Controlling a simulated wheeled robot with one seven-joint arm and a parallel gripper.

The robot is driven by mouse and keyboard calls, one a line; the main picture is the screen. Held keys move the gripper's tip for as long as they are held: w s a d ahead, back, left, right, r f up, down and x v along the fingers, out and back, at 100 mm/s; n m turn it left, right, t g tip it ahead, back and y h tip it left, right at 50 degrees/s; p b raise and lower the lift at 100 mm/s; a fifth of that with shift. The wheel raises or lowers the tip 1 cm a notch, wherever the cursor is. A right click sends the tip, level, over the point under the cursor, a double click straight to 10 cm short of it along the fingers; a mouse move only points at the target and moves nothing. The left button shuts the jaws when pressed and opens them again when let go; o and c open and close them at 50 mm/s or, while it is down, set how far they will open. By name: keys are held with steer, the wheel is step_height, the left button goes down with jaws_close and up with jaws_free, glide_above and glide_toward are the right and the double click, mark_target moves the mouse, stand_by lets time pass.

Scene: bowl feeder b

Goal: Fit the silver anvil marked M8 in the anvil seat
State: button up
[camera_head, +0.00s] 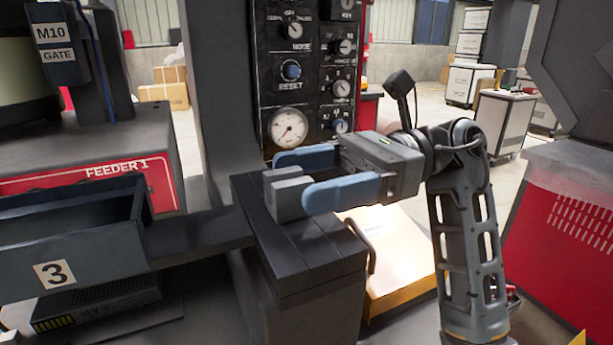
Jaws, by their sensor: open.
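My gripper (293,180), with two blue fingers, reaches in from the right, level above a dark block (309,252). Its fingers are open and spread apart. A light grey stepped metal piece (289,199) stands at the fingertips, on or just over the top of the dark block. It looks like the silver anvil, but I can read no M8 mark on it. The near finger overlaps its right side in the picture, and I cannot tell whether they touch. The anvil seat is not clearly identifiable; it may be in the dark block.
A control panel with knobs and a round gauge (289,127) rises behind the fingers. A dark bin marked 3 (95,266) and the red Feeder 1 housing (105,170) stand left. A yellow-edged, brightly lit box (392,250) lies below my gripper.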

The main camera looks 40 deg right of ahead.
steer(key=v, duration=0.7)
steer(key=shift+b, duration=0.45)
stand_by(0.4)
